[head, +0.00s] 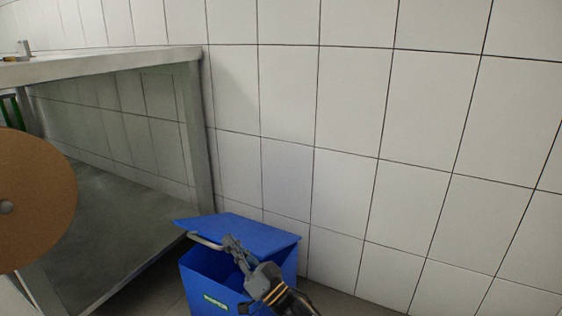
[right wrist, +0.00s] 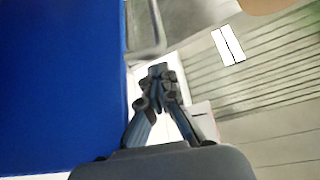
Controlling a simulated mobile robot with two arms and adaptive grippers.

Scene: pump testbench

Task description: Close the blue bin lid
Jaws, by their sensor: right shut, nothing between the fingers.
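The blue bin (head: 203,285) stands on the floor against the tiled wall, right of the metal table. Its blue lid (head: 252,233) is hinged at the back and stands partly open, tilted over the dark opening. A grey handle bar (head: 206,242) shows at the lid's front left. My right gripper (head: 230,240) is shut and empty, just in front of the lid's front edge; I cannot tell whether it touches. In the right wrist view the shut fingertips (right wrist: 158,70) point up beside the blue lid (right wrist: 60,80), near the grey bar (right wrist: 150,40). My left gripper is not in view.
A metal table (head: 120,68) with a lower shelf stands left of the bin, its leg close to the bin. A round brown disc (head: 35,200) is at the left edge. The tiled wall (head: 400,150) closes off the back and right.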

